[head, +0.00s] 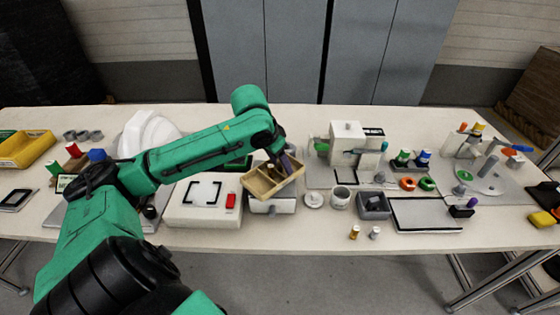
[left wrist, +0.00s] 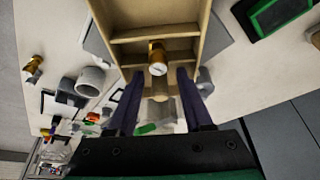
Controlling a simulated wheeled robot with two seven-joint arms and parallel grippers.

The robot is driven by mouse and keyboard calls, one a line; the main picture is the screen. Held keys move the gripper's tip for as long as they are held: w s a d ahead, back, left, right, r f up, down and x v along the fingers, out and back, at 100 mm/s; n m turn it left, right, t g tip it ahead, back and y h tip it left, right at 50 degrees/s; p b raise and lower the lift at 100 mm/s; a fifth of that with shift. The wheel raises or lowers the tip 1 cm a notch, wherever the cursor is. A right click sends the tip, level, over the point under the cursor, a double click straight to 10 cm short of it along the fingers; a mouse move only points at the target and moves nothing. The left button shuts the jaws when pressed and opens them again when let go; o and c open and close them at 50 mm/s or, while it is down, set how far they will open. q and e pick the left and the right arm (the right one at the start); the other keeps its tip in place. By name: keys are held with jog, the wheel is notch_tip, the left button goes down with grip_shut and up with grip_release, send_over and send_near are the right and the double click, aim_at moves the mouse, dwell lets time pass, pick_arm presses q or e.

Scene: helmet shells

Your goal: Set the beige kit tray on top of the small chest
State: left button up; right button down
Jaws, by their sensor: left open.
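The beige kit tray (head: 262,193) has divided compartments and lies over the top of the small chest (head: 272,206), turned at an angle to it. It overhangs the chest's left side, and I cannot tell whether it rests flat. My left gripper (head: 283,165) is at the tray's far right end. In the left wrist view the open fingers (left wrist: 158,98) stand apart on either side of a narrow part at the tray's (left wrist: 200,45) near end. A brass-coloured cylinder (left wrist: 157,57) sits in the tray. The chest's top is mostly hidden.
A white box with a red switch (head: 205,203) stands left of the chest. A round white lid (head: 313,200), a grey cup (head: 340,197) and a grey bin (head: 374,205) stand to its right. A sewing-machine-like device (head: 347,145) stands behind. The front table strip is mostly clear.

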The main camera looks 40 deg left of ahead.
aim_at(268, 180)
pick_arm(q)
jog(key=v, duration=1.2)
jog(key=shift+r, duration=0.15)
